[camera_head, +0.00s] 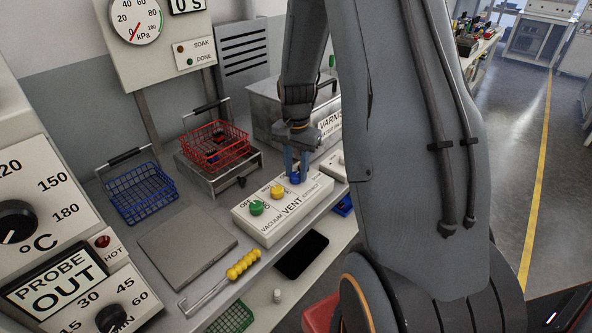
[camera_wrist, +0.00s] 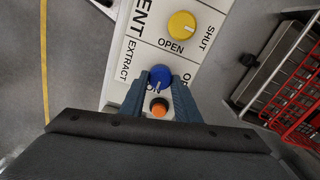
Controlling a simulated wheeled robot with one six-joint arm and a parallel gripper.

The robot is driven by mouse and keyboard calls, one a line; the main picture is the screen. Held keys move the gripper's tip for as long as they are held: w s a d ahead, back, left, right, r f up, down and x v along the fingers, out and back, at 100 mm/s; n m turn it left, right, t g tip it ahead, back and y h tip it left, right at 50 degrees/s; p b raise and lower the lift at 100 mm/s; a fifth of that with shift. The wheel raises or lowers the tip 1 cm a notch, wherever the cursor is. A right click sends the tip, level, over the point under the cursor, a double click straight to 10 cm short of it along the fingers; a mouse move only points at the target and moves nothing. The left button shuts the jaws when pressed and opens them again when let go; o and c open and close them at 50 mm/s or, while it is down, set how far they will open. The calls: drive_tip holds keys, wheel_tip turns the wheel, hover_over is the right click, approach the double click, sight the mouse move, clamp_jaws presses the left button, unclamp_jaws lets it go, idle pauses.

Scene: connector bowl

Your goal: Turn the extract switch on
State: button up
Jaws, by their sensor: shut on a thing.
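The extract switch is a blue knob (camera_head: 295,179) at the far right end of the white control box (camera_head: 268,232). My gripper (camera_head: 292,160) reaches down from above with its blue fingers on either side of this knob. In the wrist view the blue knob (camera_wrist: 160,74) sits between the two fingertips (camera_wrist: 160,80), which are shut on it. A pale pointer mark on the knob slants towards the lower left there. An orange lamp (camera_wrist: 159,107) lies just beside the knob, between the fingers. The label EXTRACT is readable; the wording by the knob is partly covered.
A yellow knob (camera_head: 278,192) and a green knob (camera_head: 257,208) sit on the same box. A red wire basket (camera_head: 215,145) and a blue one (camera_head: 140,192) stand behind to the left. A yellow-handled hook (camera_head: 243,265) and a black slab (camera_head: 302,254) lie in front.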

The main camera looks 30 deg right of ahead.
sight(296, 174)
drive_tip(key=shift+w+d+r, duration=0.1)
idle(0.3)
drive_tip(key=o, duration=1)
drive_tip(key=shift+o, duration=0.2)
drive_tip(key=shift+r+b, duration=1)
drive_tip(key=shift+r, duration=2.85)
drive_tip(key=s+a+n+t, duration=0.1)
drive_tip(key=s+a+n, duration=1)
drive_tip(key=s+a, duration=0.4)
drive_tip(key=shift+s, duration=0.45)
